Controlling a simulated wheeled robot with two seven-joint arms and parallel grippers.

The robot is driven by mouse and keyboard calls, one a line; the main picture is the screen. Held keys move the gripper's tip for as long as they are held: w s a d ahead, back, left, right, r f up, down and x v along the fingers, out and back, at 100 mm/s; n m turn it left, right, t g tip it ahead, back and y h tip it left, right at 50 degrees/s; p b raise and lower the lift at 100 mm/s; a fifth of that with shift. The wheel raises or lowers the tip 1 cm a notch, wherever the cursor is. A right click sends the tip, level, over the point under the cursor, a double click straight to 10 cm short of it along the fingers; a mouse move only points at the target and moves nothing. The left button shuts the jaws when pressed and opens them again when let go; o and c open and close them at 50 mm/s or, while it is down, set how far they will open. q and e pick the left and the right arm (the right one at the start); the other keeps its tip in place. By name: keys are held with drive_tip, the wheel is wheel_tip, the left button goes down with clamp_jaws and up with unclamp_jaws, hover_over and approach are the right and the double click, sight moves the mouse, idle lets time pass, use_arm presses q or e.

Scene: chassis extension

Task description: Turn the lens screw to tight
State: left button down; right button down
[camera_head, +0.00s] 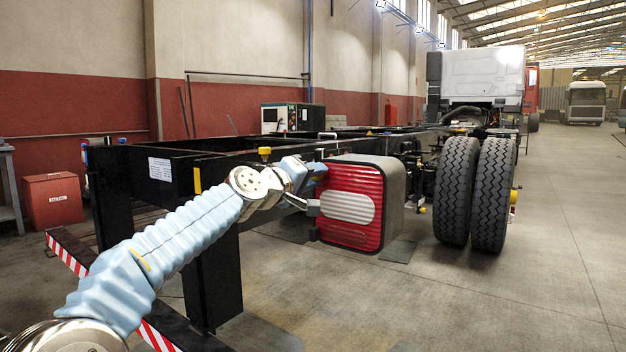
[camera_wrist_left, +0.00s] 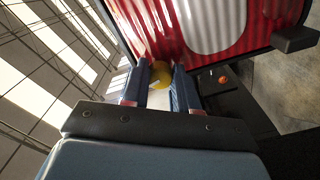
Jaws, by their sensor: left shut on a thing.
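The red ribbed lens (camera_head: 338,231) with a pale oval panel is the face of a dark lamp housing (camera_head: 391,200) beside the chassis. In the left wrist view, the lens (camera_wrist_left: 243,38) fills the top. My left gripper (camera_head: 312,206) is at the left edge of the lens. In the left wrist view, my left gripper (camera_wrist_left: 161,68) has its two blue fingers on either side of a yellow round lens screw (camera_wrist_left: 161,74) with a small pale mark, and is shut on it. The fingers partly cover the screw. In the head view, I cannot make out this screw. My right gripper is not in view.
A dark bracket with an orange round piece (camera_wrist_left: 222,80) lies right of the fingers. Tyres (camera_head: 493,195) stand to the right. The floor (camera_head: 480,295) at right is clear.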

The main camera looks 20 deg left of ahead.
use_arm(q)
drive_tip(key=shift+d+f, duration=0.1)
drive_tip(key=shift+f, duration=0.05)
idle(0.3)
drive_tip(key=c, duration=0.9)
unclamp_jaws()
drive_tip(key=shift+o, duration=0.2)
drive_tip(key=b+v, duration=0.4)
drive_tip(key=v, duration=1)
drive_tip(key=shift+w, duration=0.1)
